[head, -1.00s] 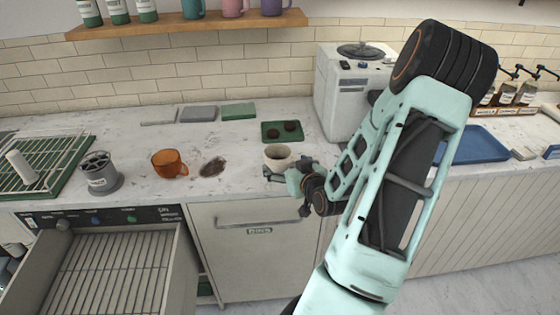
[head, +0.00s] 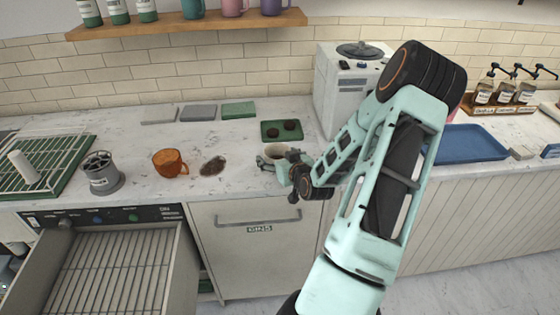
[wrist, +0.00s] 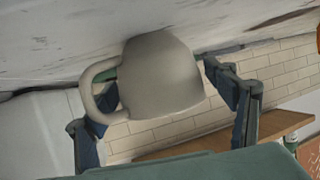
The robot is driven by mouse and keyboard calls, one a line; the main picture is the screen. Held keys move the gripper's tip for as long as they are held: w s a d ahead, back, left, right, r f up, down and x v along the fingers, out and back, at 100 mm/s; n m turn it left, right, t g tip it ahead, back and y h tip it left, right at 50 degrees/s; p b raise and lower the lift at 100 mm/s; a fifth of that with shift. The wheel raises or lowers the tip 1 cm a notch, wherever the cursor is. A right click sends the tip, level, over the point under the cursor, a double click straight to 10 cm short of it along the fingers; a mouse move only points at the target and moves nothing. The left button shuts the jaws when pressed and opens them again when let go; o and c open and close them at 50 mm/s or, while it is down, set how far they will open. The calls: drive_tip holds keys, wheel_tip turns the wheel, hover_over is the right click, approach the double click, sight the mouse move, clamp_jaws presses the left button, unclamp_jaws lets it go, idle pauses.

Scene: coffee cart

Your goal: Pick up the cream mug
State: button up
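The cream mug (head: 276,151) stands upright on the counter near its front edge. My gripper (head: 278,162) is at the mug, with one finger by its left front and the other by its right side, hiding part of it. In the wrist view the mug (wrist: 163,78) fills the space between my spread fingers, its handle toward the left finger. The right fingertip is very close to the mug's wall, with a thin gap seeming to show. The left finger is partly hidden behind the handle. The gripper looks open around the mug.
An orange mug (head: 170,163) and a dark brown patch (head: 213,165) lie to the left. A green mat (head: 268,137) with two dark round pieces is just behind the mug. A white machine (head: 345,85) stands behind right. A drawer (head: 120,265) is open at the lower left.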

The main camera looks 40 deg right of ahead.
drive_tip(key=c, duration=1.2)
